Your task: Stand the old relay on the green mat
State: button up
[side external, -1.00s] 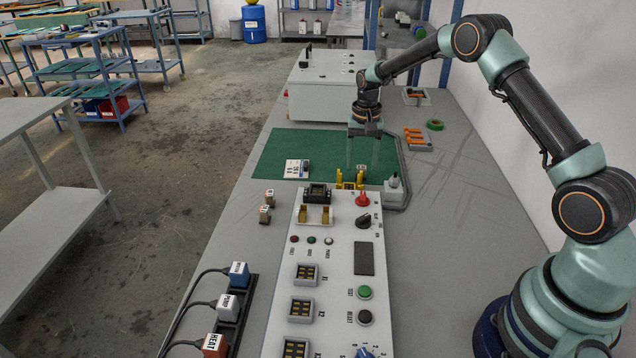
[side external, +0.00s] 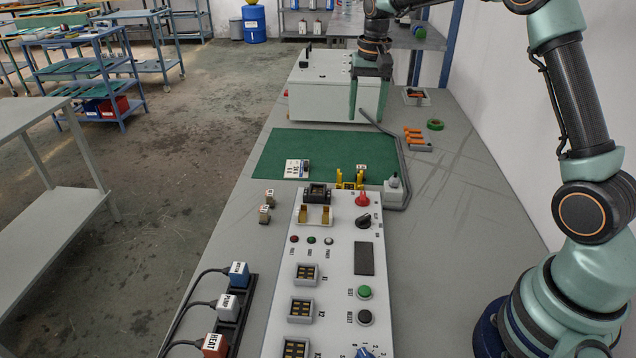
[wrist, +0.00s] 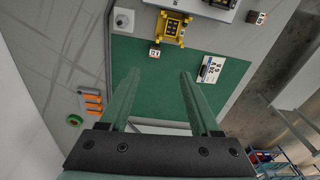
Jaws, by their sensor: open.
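A small relay block (side external: 362,170) with a white label stands at the near right of the green mat (side external: 285,145), beside the yellow stand (side external: 348,179). In the wrist view the block (wrist: 155,53) is on the mat's green, close to the yellow stand (wrist: 172,28). Its label is too small to read, so I cannot confirm it is the old relay. Two similar blocks (side external: 270,197) (side external: 264,214) stand on the bench left of the panel. My gripper (side external: 368,116) is open and empty, raised above the far part of the mat; its fingers also show in the wrist view (wrist: 160,74).
A grey post (side external: 394,186) and a grey rail edge the mat's right side. The control panel (side external: 335,260) is nearer, a white cabinet (side external: 322,90) behind. The mat's middle is free.

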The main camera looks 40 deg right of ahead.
jog(key=s+a+r+n+t, duration=0.2)
jog(key=s+a+r+n, duration=0.2)
jog(key=s+a+r, duration=0.35)
jog(key=s+a+f+n+t, duration=0.1)
jog(key=s+n, duration=0.1)
jog(key=s, duration=0.4)
jog(key=s+a+n+t, duration=0.1)
jog(key=s+a, duration=0.1)
jog(key=s, duration=0.5)
jog(key=shift+s+a+f+n+t, duration=0.2)
jog(key=shift+s+f+n+t, duration=0.05)
jog(key=shift+f+n+t, duration=0.15)
